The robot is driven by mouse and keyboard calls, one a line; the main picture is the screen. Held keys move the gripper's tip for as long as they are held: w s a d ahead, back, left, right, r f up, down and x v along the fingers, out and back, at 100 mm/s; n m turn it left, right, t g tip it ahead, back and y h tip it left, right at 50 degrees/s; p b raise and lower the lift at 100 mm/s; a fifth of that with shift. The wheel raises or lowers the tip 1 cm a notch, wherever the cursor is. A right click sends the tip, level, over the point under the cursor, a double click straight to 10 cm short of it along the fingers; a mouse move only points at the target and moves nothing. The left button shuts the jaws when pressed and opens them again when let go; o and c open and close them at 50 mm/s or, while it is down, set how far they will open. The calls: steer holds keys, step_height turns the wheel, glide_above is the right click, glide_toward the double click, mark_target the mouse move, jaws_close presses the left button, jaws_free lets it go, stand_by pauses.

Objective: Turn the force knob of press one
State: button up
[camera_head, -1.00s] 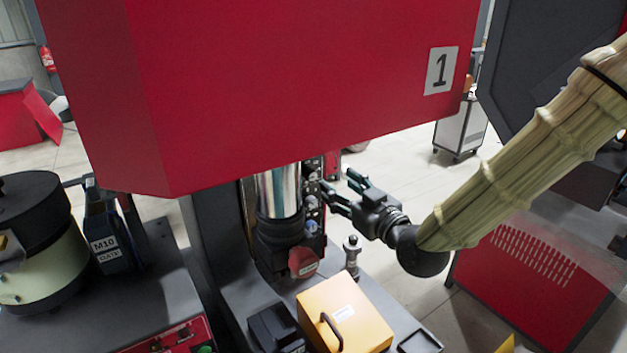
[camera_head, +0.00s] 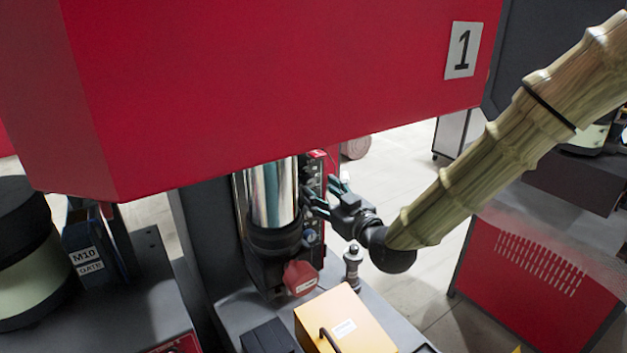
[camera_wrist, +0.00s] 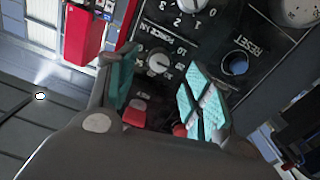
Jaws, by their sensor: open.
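Press one (camera_head: 270,90) is the large red housing marked 1 in the head view. Its dark control panel (camera_head: 311,230) is seen edge-on beside the silver column. My gripper (camera_head: 320,190) is open at the panel's right side. In the wrist view, the teal fingers of my gripper (camera_wrist: 160,62) stand on either side of the force knob with gaps. I cannot tell how far the fingertips are from the panel face.
Another white knob (camera_wrist: 190,4) is above the force knob. A blue RESET button (camera_wrist: 236,63) lies right of the fingers. Red buttons (camera_wrist: 135,114) show below. A yellow box (camera_head: 345,322) and small metal post (camera_head: 352,266) stand beneath the arm.

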mark_target(312, 183)
steer(key=shift+p+x, duration=0.75)
steer(key=shift+x, duration=1.65)
steer(key=c, duration=1)
steer(key=shift+m+b, duration=0.3)
steer(key=shift+b, duration=0.1)
steer(key=m+b, duration=0.2)
steer(key=shift+d+f+m, duration=0.1)
steer(key=shift+f+m, duration=0.05)
steer(key=shift+m, duration=0.25)
steer(key=m+b, duration=0.3)
steer(key=m, duration=0.2)
steer(key=shift+b, duration=0.4)
steer(key=shift+r+m, duration=0.2)
steer(key=shift+m, duration=0.1)
